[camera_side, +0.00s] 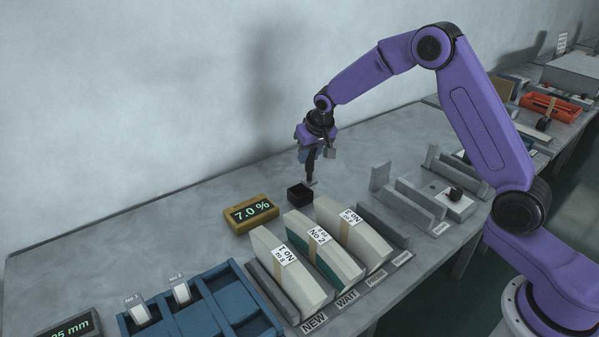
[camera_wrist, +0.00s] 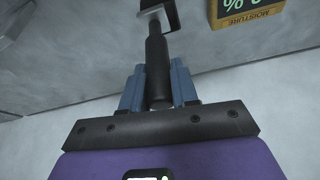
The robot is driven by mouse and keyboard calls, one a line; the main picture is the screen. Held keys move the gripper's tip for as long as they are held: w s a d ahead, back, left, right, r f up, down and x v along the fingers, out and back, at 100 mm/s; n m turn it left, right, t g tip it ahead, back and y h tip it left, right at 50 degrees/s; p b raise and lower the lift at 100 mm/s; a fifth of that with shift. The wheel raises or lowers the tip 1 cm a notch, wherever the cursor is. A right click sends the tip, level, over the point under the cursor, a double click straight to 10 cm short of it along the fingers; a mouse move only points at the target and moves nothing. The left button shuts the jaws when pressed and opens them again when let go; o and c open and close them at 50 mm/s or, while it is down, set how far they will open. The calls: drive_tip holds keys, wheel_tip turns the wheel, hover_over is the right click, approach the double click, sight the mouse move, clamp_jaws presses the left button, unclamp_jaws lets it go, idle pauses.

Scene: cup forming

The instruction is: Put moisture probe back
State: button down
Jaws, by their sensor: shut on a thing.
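My gripper (camera_side: 309,155) is shut on the black moisture probe (camera_side: 310,171) and holds it pointing down at the back of the bench. In the wrist view the probe (camera_wrist: 158,55) sits upright between the blue fingers of my gripper (camera_wrist: 157,82), with a grey and black head at its far end. A small black open-topped block (camera_side: 299,194), which looks like a holder, stands just below and slightly left of the probe. The yellow moisture meter (camera_side: 250,213) reads 7.0 % to its left, and it also shows in the wrist view (camera_wrist: 247,12). Any contact between probe and block is unclear.
Several pale stacks with number labels (camera_side: 292,277) stand in lanes in front of the block. A blue compartment tray (camera_side: 222,310) is at front left, with a dark mm display (camera_side: 72,328) beside it. Grey upright fixtures (camera_side: 415,205) stand to the right. The rear bench at left is clear.

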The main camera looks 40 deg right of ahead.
sight(308, 181)
drive_tip(key=x, duration=0.9)
drive_tip(key=shift+w+a, duration=0.35)
drive_tip(key=shift+a, duration=0.05)
drive_tip(key=c, duration=0.9)
unclamp_jaws()
drive_tip(key=shift+f, duration=0.1)
drive_tip(key=shift+o, duration=0.2)
